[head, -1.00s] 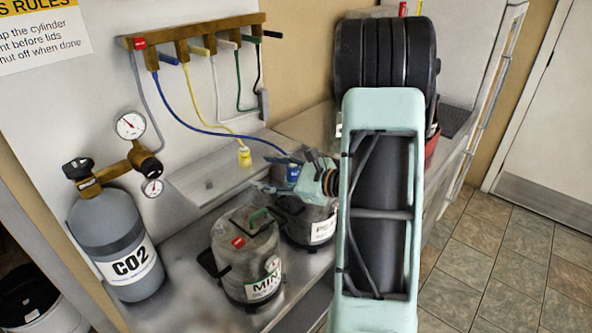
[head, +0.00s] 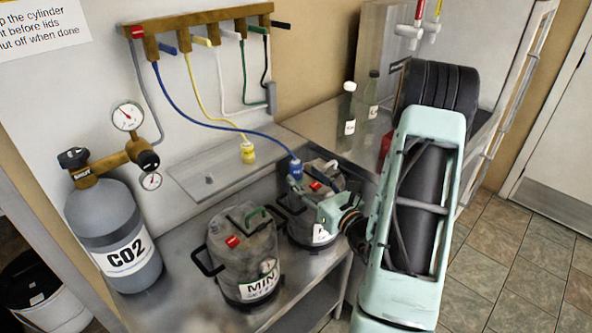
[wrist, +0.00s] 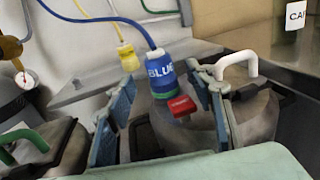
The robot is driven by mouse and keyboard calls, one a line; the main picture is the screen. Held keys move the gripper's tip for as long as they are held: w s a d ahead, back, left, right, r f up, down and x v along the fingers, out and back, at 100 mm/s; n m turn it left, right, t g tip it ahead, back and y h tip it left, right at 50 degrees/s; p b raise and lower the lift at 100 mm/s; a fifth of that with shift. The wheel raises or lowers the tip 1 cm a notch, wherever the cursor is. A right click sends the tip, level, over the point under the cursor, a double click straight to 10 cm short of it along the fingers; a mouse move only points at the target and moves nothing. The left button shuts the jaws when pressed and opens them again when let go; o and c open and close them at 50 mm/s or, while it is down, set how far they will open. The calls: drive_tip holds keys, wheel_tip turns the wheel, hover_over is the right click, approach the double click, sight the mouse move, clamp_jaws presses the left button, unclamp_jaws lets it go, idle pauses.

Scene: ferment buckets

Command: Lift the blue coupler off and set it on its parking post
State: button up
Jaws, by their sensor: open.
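The blue coupler (head: 295,168), with its blue hose, sits upright on top of the far bucket (head: 306,228). In the wrist view the coupler (wrist: 161,75) reads BLUE and has a green band at its lower end, near a red tab (wrist: 181,107). My gripper (head: 308,194) is open, and in the wrist view its blue-grey fingers (wrist: 163,108) stand apart on either side of the coupler without visibly gripping it. A small grey post (head: 209,179) stands bare on the pale tray (head: 185,181). The yellow coupler (head: 248,152) stands at that tray's right part.
The near bucket, labelled MIN (head: 243,255), stands left of my gripper. A CO2 cylinder (head: 115,235) with gauges is at the left. Coloured hoses hang from the wooden rack (head: 200,28). Bottles (head: 348,110) stand at the back right.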

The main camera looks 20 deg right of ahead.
sight(300, 166)
drive_tip(key=w, duration=0.5)
drive_tip(key=shift+w+a+r+p, duration=0.1)
drive_tip(key=shift+w+a+p, duration=0.05)
drive_tip(key=shift+a+p, duration=0.2)
clamp_jaws()
drive_tip(key=shift+r, duration=0.85)
drive_tip(key=s+a+r+p, duration=0.4)
drive_tip(key=s+r, duration=0.2)
drive_tip(key=r, duration=0.3)
drive_tip(key=shift+s, duration=0.4)
drive_tip(key=s+a+r+p, duration=0.2)
drive_tip(key=s+p, duration=0.3)
drive_tip(key=p, duration=0.8)
drive_tip(key=shift+a+r, duration=0.15)
drive_tip(key=shift+a, duration=0.45)
